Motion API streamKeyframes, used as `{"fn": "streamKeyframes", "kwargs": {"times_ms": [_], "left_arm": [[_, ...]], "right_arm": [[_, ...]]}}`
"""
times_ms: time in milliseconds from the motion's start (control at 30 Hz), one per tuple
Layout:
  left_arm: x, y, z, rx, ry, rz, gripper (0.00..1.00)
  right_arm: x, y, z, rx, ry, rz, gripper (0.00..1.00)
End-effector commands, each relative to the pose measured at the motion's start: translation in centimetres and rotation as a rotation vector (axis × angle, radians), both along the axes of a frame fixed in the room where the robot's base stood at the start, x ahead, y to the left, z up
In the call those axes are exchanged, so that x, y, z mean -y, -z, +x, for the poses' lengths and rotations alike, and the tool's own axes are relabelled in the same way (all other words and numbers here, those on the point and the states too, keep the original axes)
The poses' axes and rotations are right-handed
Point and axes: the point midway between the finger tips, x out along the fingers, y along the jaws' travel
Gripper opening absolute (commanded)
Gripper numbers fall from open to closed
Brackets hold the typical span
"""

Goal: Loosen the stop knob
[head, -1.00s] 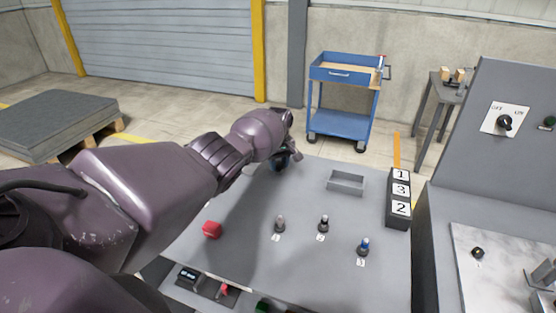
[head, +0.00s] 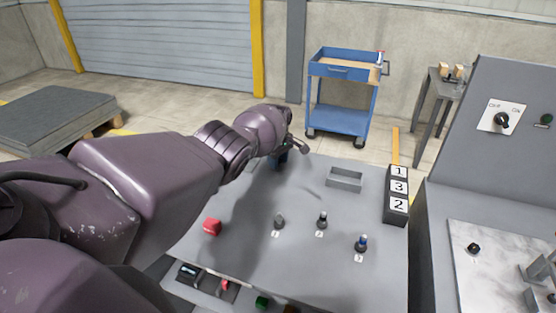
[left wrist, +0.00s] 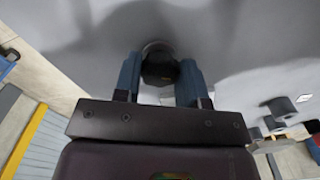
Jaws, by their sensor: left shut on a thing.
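A dark round knob (left wrist: 160,64) shows in the left wrist view, on a light round base on the grey table top. My left gripper (left wrist: 161,80) has its two blue fingers on either side of this knob and is shut on it. In the head view my left gripper (head: 279,159) reaches down to the far left part of the table, and the knob there is hidden behind my fingers and wrist. I cannot read any mark on the knob clearly. My right gripper is in neither view.
The grey table (head: 300,262) carries a red block (head: 212,227), several small numbered posts such as the blue-topped one (head: 361,243), a shallow grey tray (head: 345,180) and a black block (head: 396,211) with number labels. A grey cabinet with an off/on switch (head: 501,120) stands right.

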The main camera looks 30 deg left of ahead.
Motion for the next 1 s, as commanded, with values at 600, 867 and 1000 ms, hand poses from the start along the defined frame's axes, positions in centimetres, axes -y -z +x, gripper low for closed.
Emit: {"fn": "streamKeyframes", "kwargs": {"times_ms": [600, 867, 1000], "left_arm": [[0.0, -0.1, 0.0, -0.001, 0.001, 0.000, 0.64], [-0.1, -2.3, 0.0, 0.001, 0.001, 0.001, 0.64], [-0.1, -4.3, 0.0, 0.001, 0.003, 0.002, 0.64]], "right_arm": [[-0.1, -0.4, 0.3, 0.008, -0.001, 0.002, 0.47], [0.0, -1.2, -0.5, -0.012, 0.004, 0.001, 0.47], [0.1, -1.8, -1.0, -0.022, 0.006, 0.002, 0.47]]}}
